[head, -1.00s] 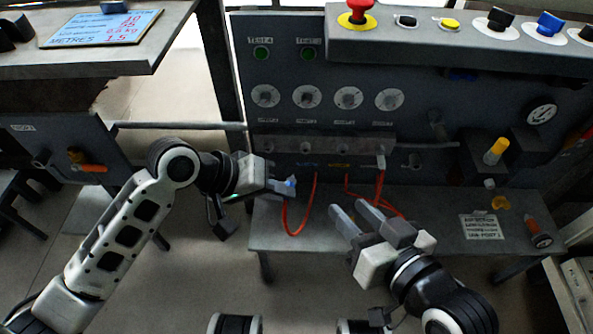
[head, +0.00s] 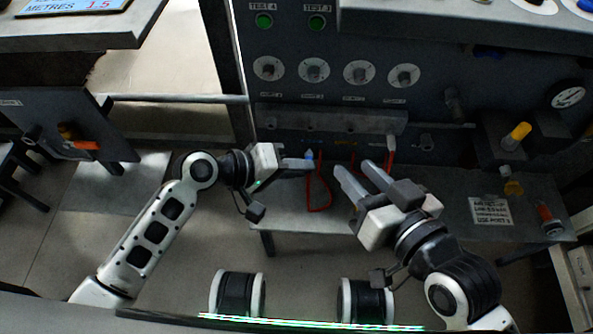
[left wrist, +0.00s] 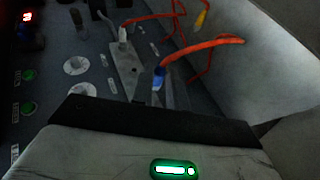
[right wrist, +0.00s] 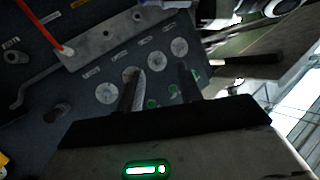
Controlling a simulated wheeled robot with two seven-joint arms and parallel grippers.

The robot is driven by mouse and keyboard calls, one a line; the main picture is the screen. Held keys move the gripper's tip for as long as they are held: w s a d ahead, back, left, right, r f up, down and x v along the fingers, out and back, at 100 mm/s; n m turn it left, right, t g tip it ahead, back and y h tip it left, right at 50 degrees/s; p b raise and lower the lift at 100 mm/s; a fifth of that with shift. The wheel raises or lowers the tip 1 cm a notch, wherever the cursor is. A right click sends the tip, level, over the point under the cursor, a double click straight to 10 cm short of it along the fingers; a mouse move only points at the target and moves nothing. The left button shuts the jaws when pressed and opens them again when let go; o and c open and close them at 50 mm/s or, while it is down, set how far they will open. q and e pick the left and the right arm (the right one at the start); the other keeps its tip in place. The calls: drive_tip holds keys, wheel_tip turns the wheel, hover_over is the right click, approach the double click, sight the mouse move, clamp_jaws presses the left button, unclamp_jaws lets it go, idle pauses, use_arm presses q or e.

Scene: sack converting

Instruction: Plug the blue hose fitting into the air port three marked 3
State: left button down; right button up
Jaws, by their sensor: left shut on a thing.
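My left gripper (head: 308,163) is shut on the blue hose fitting (head: 310,155), just in front of the panel and below the grey port strip (head: 300,117). The blue fitting also shows in the left wrist view (left wrist: 158,82), with an orange-red hose (left wrist: 205,45) running from it; the hose hangs in a loop in the head view (head: 319,208). The fitting is apart from the strip as far as I can tell. Port numbers are too small to read. My right gripper (head: 358,171) is open and empty, right of the left one.
A white fitting (head: 390,143) with a red hose is at the strip's right end. Round dials (head: 313,70) sit above the strip. A grey shelf (head: 440,205) runs below, with a printed card (head: 491,210). A yellow-topped part (head: 517,134) stands at right.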

sight(308, 151)
use_arm(q)
drive_tip(key=shift+w+b, duration=0.45)
drive_tip(key=shift+w, duration=1.75)
use_arm(e)
drive_tip(key=shift+w+a+r+y, duration=0.2)
drive_tip(key=shift+r+y, duration=0.1)
drive_tip(key=shift+r, duration=0.2)
use_arm(q)
drive_tip(key=shift+p, duration=0.35)
use_arm(e)
drive_tip(key=shift+r, duration=0.2)
drive_tip(key=shift+r, duration=0.3)
use_arm(q)
drive_tip(key=shift+p, duration=0.35)
drive_tip(key=shift+w+b, duration=0.4)
drive_tip(key=shift+w, duration=0.6)
use_arm(e)
drive_tip(key=shift+f, duration=0.25)
